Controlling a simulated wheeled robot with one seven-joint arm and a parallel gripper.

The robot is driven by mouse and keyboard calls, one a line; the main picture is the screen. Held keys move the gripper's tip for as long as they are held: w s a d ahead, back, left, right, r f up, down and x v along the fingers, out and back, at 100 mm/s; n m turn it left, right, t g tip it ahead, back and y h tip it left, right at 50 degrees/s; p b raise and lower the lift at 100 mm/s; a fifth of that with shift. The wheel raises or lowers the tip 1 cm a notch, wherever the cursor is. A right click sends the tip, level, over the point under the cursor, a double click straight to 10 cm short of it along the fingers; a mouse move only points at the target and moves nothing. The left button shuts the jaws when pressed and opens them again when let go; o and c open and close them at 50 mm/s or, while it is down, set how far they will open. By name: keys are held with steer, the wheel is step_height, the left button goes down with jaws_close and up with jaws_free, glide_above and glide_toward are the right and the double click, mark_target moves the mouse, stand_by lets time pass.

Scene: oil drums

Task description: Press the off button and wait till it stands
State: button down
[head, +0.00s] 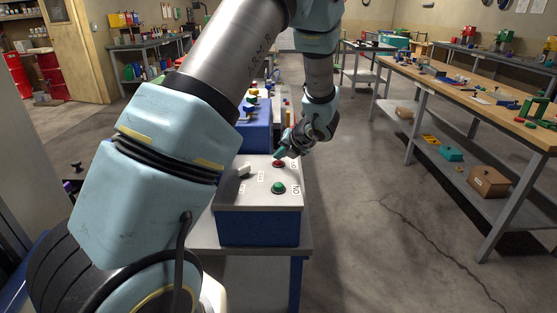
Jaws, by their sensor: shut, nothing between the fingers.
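A control box (257,229) with a pale sloped top and blue front stands on a small grey table. A red button (279,163) sits near the top right of its panel; the lettering beside it is too small to read surely. A green button (278,188) sits below it, next to the word ON. A white lever or switch (244,170) is at the panel's left. My gripper (279,154) is shut and empty, its tip just above or at the red button. I cannot tell whether it touches.
A blue machine (254,136) with coloured parts stands behind the box, partly hidden by my arm. A long wooden workbench (455,88) with tools runs along the right. Red drums (52,75) stand at the far left. The floor between box and workbench is clear.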

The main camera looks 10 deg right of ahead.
mark_target(281, 166)
stand_by(0.5)
steer(key=shift+r+p, duration=0.9)
steer(key=shift+r, duration=0.1)
step_height(281, 166, up, 5)
steer(key=p, duration=0.4)
steer(key=shift+p, duration=0.3)
steer(key=shift+s+d, duration=0.1)
